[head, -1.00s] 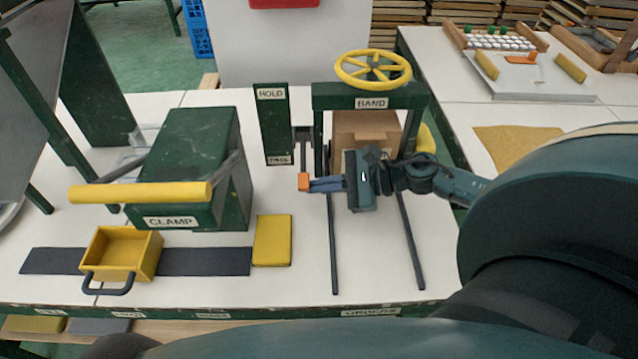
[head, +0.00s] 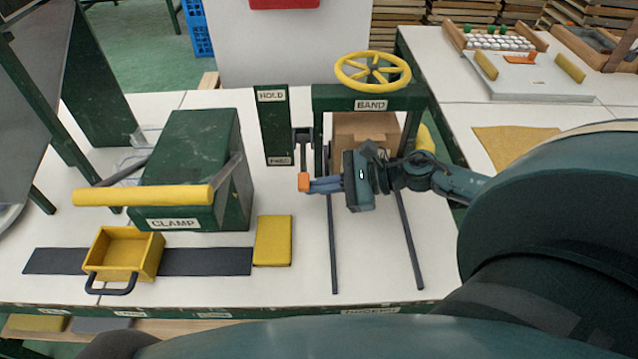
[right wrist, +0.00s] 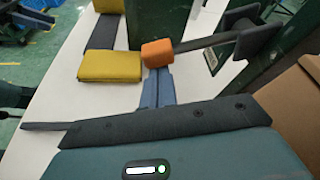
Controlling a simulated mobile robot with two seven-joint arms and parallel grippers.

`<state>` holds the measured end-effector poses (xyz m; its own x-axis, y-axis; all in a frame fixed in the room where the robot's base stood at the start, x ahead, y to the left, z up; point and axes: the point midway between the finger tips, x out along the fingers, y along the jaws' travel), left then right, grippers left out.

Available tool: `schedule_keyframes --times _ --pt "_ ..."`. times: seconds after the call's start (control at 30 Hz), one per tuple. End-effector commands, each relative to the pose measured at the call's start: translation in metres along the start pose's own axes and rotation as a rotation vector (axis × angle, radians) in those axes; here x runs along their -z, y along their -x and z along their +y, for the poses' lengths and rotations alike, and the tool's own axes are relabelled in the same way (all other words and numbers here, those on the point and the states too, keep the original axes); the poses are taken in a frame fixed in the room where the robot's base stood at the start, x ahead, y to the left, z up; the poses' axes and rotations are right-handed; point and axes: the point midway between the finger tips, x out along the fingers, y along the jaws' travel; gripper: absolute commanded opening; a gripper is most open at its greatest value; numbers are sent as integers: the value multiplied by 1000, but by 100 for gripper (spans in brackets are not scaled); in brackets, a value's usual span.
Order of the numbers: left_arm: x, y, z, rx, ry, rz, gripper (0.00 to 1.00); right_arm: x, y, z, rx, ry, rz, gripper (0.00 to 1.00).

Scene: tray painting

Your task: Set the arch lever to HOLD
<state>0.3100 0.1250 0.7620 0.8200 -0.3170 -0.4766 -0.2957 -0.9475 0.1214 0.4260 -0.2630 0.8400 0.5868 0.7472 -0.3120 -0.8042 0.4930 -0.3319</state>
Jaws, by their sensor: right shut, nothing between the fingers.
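The arch lever has an orange knob (head: 304,182) on a dark stem that hangs down from its pivot, beside a green post (head: 274,125). The post is marked HOLD at the top and has a lower label too small to read surely. The knob is low, below the lower label. My right gripper (head: 314,186) is shut and empty, its blue fingertips right beside the knob on its right. In the right wrist view, the knob (right wrist: 158,52) is at the ends of the shut fingers (right wrist: 157,88); I cannot tell whether they touch. My left gripper is not in view.
The green arch (head: 368,103) marked BAND carries a yellow handwheel (head: 373,70) just behind my gripper. A cardboard-coloured box (head: 362,130) stands under it. To the left are the green CLAMP box (head: 190,160), a yellow block (head: 273,240) and a yellow tray (head: 124,253).

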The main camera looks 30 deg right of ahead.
Motion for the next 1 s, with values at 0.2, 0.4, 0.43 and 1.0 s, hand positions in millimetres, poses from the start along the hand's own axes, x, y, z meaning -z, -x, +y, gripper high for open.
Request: schedule_keyframes --times 0.2,0.4,0.43,1.0 --pt "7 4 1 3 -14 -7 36 -13 4 -1 -32 -89 -1 0" --pt "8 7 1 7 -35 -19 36 -26 9 0 -61 -172 -1 0" --pt "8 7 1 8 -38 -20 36 -28 10 0 -61 -172 -1 0" --pt "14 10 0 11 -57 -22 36 -53 18 -6 -60 -169 -1 0"
